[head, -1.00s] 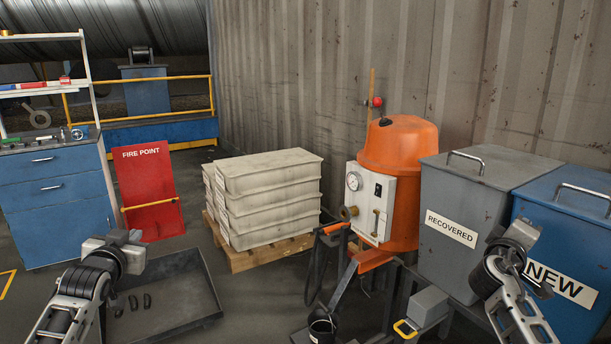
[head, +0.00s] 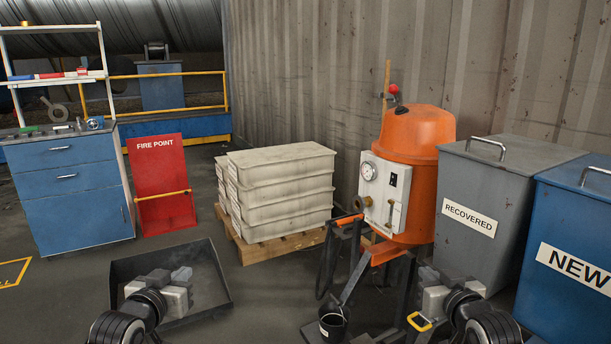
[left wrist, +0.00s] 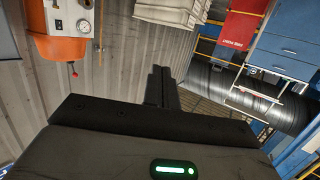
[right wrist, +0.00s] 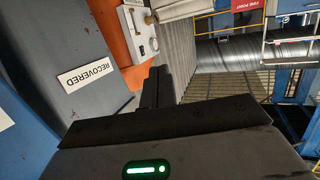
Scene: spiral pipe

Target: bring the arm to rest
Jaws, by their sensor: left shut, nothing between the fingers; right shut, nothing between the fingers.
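My left gripper (head: 180,277) is at the lower left of the head view, in front of a dark floor tray. In the left wrist view its two black fingers (left wrist: 161,88) are together with nothing between them. My right gripper (head: 430,277) is at the lower right of the head view, in front of the orange machine's stand. In the right wrist view its fingers (right wrist: 157,88) are also together and empty. Both forearms come in from the bottom edge, roughly level with each other.
An orange machine (head: 418,135) stands right of centre, beside the grey RECOVERED bin (head: 480,180) and blue NEW bin (head: 570,225). A black bucket (head: 333,325) is low at its stand. The dark tray (head: 222,285), stacked pale crates (head: 285,190) and blue cabinet (head: 75,190) are left.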

